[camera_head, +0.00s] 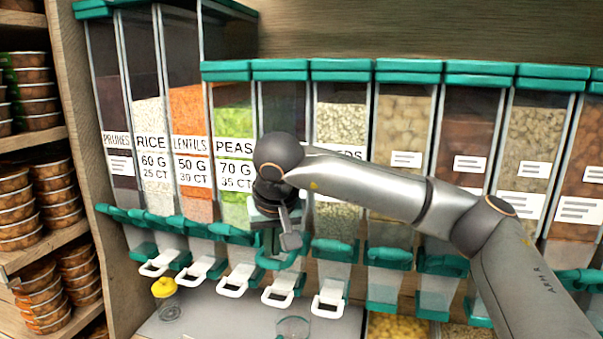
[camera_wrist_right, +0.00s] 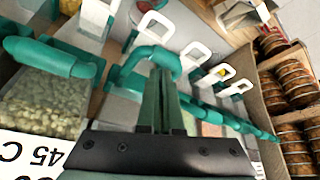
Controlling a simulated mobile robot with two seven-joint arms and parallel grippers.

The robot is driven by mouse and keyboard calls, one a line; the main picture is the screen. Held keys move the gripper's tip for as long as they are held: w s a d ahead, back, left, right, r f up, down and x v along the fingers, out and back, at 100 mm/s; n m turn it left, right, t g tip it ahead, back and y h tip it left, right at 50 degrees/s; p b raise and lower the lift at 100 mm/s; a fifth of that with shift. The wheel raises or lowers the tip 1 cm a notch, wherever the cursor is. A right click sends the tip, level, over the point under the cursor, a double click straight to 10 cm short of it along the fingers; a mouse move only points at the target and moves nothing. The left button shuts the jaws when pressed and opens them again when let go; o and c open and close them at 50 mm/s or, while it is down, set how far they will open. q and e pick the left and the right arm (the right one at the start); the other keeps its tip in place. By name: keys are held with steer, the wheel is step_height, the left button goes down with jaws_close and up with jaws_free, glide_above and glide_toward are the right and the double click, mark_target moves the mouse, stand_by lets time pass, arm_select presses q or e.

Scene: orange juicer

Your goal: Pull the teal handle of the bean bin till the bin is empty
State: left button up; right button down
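The bin between the peas bin and the seeds bin (camera_head: 281,103) is largely hidden behind my right arm, and its label cannot be read. Its visible upper part looks dark, and I cannot tell how full it is. Its teal handle (camera_head: 277,263) is at the lower front, and it also shows as a teal loop in the right wrist view (camera_wrist_right: 150,54). My right gripper (camera_head: 290,240) is at this handle. In the right wrist view its fingers (camera_wrist_right: 160,75) are close together, with their tips at the loop. I see nothing clearly between them. My left gripper is out of view.
A clear cup (camera_head: 293,328) stands on the grey shelf below the bins. White chute frames (camera_head: 238,280) stick out below the bins. Neighbouring teal handles (camera_head: 334,250) are close on both sides. Stacked cans (camera_head: 50,200) fill shelves at left.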

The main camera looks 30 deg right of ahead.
step_height(320, 180, up, 6)
steer(key=p, duration=0.5)
steer(key=shift+w+d+p, duration=0.3)
steer(key=shift+w+d, duration=0.05)
steer(key=shift+d, duration=0.05)
steer(key=shift+r, duration=0.1)
stand_by(0.5)
steer(key=s+a+r+p, duration=0.2)
steer(key=a+r, duration=0.1)
steer(key=r, duration=0.2)
steer(key=shift+s, duration=0.35)
stand_by(0.4)
